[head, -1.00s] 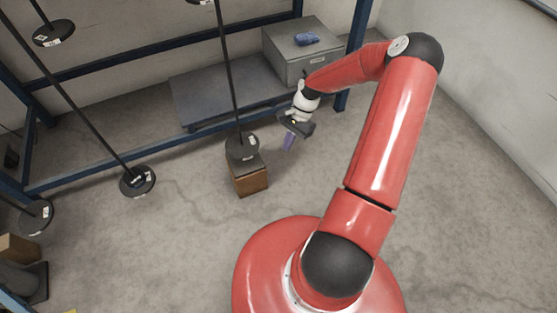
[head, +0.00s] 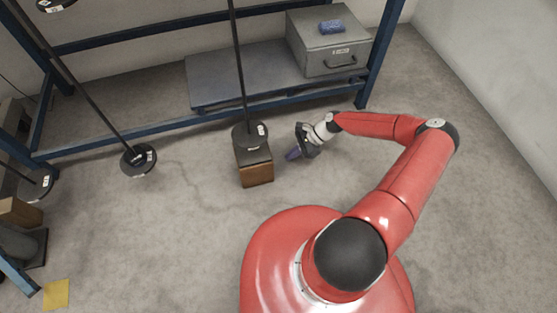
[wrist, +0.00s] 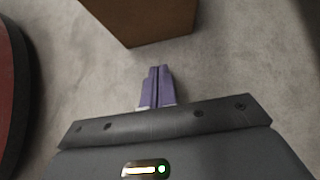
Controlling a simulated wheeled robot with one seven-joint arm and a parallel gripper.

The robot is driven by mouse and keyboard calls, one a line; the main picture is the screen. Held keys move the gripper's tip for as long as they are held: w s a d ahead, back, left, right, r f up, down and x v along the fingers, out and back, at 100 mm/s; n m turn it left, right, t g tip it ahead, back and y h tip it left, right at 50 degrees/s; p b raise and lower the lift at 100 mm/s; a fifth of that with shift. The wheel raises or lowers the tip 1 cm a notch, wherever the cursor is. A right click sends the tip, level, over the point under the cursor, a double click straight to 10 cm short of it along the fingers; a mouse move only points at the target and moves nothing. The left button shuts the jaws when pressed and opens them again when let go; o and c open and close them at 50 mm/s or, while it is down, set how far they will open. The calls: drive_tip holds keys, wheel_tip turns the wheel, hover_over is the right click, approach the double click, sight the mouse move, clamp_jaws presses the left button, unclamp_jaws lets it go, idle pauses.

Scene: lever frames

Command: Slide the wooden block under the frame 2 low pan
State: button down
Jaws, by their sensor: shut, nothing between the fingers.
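A brown wooden block (head: 256,174) with a dark top stands on the floor in the head view. A round black pan (head: 246,138) on a long dark rod overlaps the block's top from this angle; whether they touch I cannot tell. Another low pan (head: 138,161) hangs further left. The pans' labels are too small to read, so I cannot tell which is frame 2. My gripper (head: 292,154) is low, just right of the block and apart from it. In the wrist view its purple fingers (wrist: 156,85) are shut and empty, with the block (wrist: 145,18) ahead.
A blue rack with a low grey shelf (head: 215,82) stands behind. A grey drawer box (head: 330,55) with a blue item (head: 332,26) on it sits at its right. Another pan (head: 36,186) and a yellow patch (head: 55,294) are at left. The floor at right is clear.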

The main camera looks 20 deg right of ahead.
drive_tip(key=a, duration=0.2)
drive_tip(key=a+f, duration=0.1)
drive_tip(key=a, duration=0.1)
drive_tip(key=shift+f, duration=0.15)
drive_tip(key=shift+a, duration=0.65)
drive_tip(key=shift+a, duration=0.35)
drive_tip(key=a+p, duration=0.2)
drive_tip(key=a, duration=1.2)
drive_tip(key=shift+a+p, duration=0.3)
drive_tip(key=shift+p, duration=0.1)
